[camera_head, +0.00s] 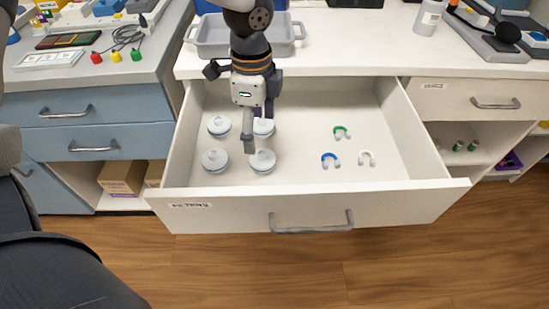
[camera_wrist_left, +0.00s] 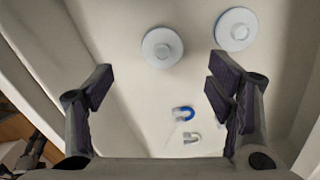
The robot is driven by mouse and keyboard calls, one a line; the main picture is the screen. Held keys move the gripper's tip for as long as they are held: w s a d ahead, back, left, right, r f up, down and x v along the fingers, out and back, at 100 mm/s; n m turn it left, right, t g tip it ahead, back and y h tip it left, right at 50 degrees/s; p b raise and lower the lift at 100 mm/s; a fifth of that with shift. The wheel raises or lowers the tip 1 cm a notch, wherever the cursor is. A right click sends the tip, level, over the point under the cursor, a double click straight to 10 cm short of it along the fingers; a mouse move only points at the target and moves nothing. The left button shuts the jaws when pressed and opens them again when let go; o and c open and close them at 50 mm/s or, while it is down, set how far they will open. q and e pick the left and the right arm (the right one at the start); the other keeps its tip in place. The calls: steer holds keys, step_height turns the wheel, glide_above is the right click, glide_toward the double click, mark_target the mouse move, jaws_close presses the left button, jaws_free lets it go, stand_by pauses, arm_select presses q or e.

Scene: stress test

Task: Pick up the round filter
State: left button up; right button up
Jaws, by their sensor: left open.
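Several round filters, pale blue-grey discs with a raised centre, sit at the left of the open drawer (camera_head: 310,172): a back-left filter (camera_head: 219,125), a front-left filter (camera_head: 214,160), a front-right filter (camera_head: 263,161) and a back-right filter (camera_head: 265,128). My left gripper (camera_head: 259,128) points down over this group and partly covers the right-hand ones. In the left wrist view my left gripper (camera_wrist_left: 160,82) is open with nothing between its fingers. That view shows one filter (camera_wrist_left: 162,47) ahead between the fingers and another filter (camera_wrist_left: 236,29) at upper right. My right gripper is not in view.
Small U-shaped pieces, green (camera_head: 341,132), blue (camera_head: 330,160) and white (camera_head: 367,158), lie in the drawer's middle. A grey tray (camera_head: 213,38) stands on the counter behind the arm.

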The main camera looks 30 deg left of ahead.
mark_target(262, 153)
arm_select(q)
steer(key=f, duration=0.6)
steer(key=f+b, duration=0.1)
steer(key=f, duration=0.2)
steer(key=shift+w+d+f, duration=0.25)
steer(key=shift+w+f, duration=0.05)
steer(key=shift+r, duration=0.1)
steer(key=c, duration=1.1)
